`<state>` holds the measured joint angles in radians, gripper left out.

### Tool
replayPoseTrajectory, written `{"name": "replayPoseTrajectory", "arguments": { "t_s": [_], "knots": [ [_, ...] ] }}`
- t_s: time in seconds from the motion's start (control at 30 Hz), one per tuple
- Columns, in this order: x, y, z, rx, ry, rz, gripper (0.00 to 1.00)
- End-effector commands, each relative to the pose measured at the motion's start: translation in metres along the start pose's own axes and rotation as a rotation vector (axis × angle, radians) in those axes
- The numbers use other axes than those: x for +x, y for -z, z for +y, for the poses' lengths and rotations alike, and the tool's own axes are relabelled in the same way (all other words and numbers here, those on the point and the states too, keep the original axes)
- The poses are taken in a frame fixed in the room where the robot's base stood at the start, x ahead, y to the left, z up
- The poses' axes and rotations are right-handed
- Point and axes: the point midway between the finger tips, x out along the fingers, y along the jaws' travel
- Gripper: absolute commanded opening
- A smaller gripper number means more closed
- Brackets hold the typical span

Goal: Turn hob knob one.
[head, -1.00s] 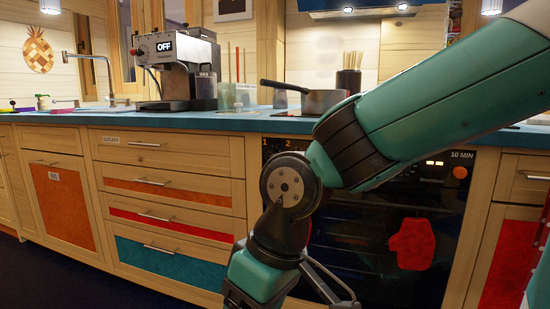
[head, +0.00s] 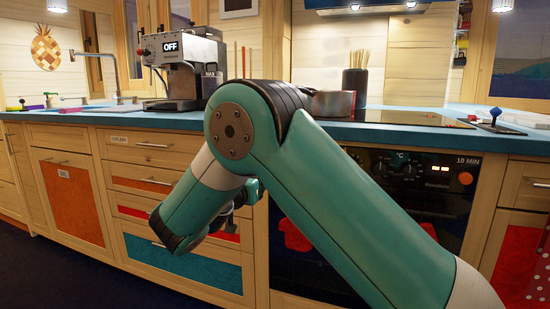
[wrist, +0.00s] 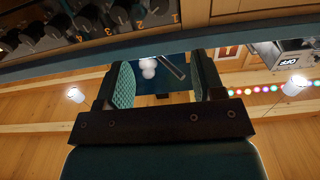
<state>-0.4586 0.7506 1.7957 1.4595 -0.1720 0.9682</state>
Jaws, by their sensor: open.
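Hob knob one (wrist: 157,8) is a dark round knob by the printed "1" at the top edge of the wrist view, partly cut off. More knobs labelled 2, 3 and 4 stand in a row to its left. In the head view my arm hides knob one; other knobs (head: 381,168) show on the black oven panel. My gripper (wrist: 163,80) is open and empty, its two pads wide apart and clear of the knobs. In the head view my gripper is mostly hidden behind my arm.
The blue worktop (head: 100,117) runs above the panel, with a coffee machine (head: 184,68), a pan (head: 333,104) and a joystick (head: 494,118). A red oven mitt (head: 297,236) hangs on the oven front, partly behind my arm. Drawers with handles (head: 157,182) are at left.

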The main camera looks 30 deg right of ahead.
Motion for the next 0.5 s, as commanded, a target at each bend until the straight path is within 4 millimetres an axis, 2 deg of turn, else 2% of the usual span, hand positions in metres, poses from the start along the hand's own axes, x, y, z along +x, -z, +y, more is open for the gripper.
{"name": "replayPoseTrajectory", "arguments": {
  "t_s": [0.03, 0.27, 0.33, 0.5],
  "knots": [
    [0.004, 0.007, 0.000, -0.003, -0.002, -0.001, 0.62],
    [0.022, 0.007, 0.001, -0.005, -0.002, -0.005, 0.62],
    [0.037, 0.000, 0.003, 0.002, -0.006, -0.004, 0.62],
    [0.077, -0.002, 0.003, 0.002, -0.006, -0.004, 0.62]
  ]
}}
